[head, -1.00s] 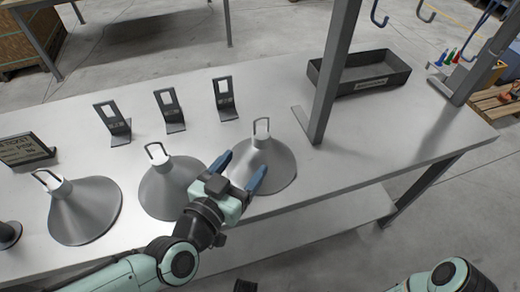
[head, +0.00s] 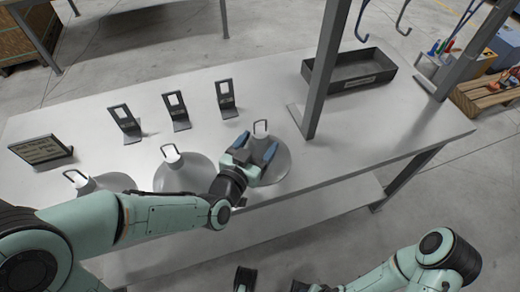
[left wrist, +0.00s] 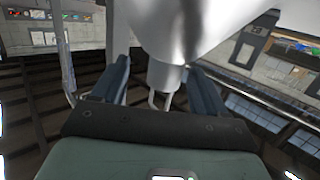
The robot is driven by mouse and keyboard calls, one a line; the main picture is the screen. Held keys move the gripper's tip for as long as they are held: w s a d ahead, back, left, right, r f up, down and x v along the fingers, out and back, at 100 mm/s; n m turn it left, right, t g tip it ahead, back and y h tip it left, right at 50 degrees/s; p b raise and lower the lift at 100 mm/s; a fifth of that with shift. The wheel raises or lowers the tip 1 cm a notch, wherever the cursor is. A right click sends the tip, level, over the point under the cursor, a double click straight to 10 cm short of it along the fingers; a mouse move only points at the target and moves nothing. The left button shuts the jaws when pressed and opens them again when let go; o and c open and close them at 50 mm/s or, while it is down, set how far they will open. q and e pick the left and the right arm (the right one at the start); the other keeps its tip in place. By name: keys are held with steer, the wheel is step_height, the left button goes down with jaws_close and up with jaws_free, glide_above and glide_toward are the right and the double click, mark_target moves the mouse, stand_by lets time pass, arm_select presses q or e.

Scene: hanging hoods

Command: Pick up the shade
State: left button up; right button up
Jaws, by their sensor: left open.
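Three grey cone shades with wire loops on top stand along the table's front side. My left gripper (head: 256,149) is open at the right-hand shade (head: 278,168), with one blue finger on each side of its upper part. In the left wrist view, that shade's pale cone (left wrist: 180,25) fills the top, and its neck and loop lie between my spread fingers. I cannot tell whether the fingers touch it. The middle shade (head: 180,177) is partly behind my left arm, which hides most of the left shade (head: 85,184).
The shades stand on a grey table (head: 330,150). Several black stands (head: 177,112) and a dark sign (head: 42,150) stand behind them. A grey post (head: 322,80) rises just right of the right-hand shade. A black tray (head: 350,84) lies at the back right.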

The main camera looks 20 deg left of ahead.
mark_target(263, 133)
arm_select(q)
steer(key=x, duration=0.5)
steer(key=shift+a, duration=0.35)
jaws_close()
